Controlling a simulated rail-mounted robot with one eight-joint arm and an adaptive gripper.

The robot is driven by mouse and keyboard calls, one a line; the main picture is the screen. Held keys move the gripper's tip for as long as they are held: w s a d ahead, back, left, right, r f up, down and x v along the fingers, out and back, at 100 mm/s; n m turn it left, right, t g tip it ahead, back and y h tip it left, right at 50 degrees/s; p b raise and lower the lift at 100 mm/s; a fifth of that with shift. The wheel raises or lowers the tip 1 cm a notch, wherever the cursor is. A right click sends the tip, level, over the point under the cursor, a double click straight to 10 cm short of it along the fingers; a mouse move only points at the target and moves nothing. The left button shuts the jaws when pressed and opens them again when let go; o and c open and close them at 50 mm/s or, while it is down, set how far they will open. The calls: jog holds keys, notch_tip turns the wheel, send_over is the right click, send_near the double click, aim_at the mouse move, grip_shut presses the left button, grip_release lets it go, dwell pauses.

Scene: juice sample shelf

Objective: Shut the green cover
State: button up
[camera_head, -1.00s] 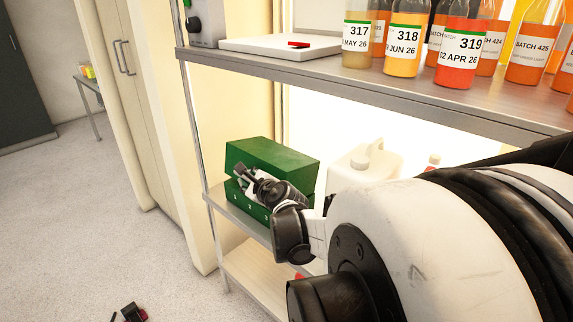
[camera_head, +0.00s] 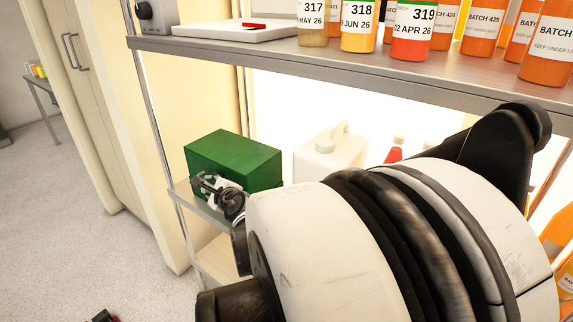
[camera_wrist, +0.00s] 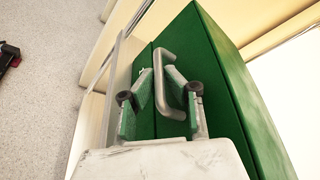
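The green box (camera_head: 236,158) stands on the lower shelf, and its green cover (camera_head: 232,150) is down, with no gap showing in the head view. In the wrist view the green cover (camera_wrist: 215,85) fills the middle, and a silver handle (camera_wrist: 167,85) stands on the face toward me. My gripper (camera_head: 213,187) is at the box's front left in the head view. In the wrist view my gripper (camera_wrist: 158,95) has its fingers apart, close to the face with the handle between or just beyond them. I cannot tell whether they touch. My arm hides the box's lower right.
A white jug (camera_head: 328,155) and a red-capped bottle (camera_head: 395,150) stand right of the box. The upper shelf (camera_head: 330,62) carries several juice bottles and a white plate (camera_head: 245,30). A metal post (camera_head: 165,150) rises at the left; open floor lies beyond.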

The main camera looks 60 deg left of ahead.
jog(key=shift+o, duration=0.7)
jog(key=shift+f, duration=0.2)
jog(key=shift+d+r, duration=0.1)
jog(key=shift+d, duration=0.05)
jog(key=v, duration=0.7)
jog(key=shift+d, duration=0.15)
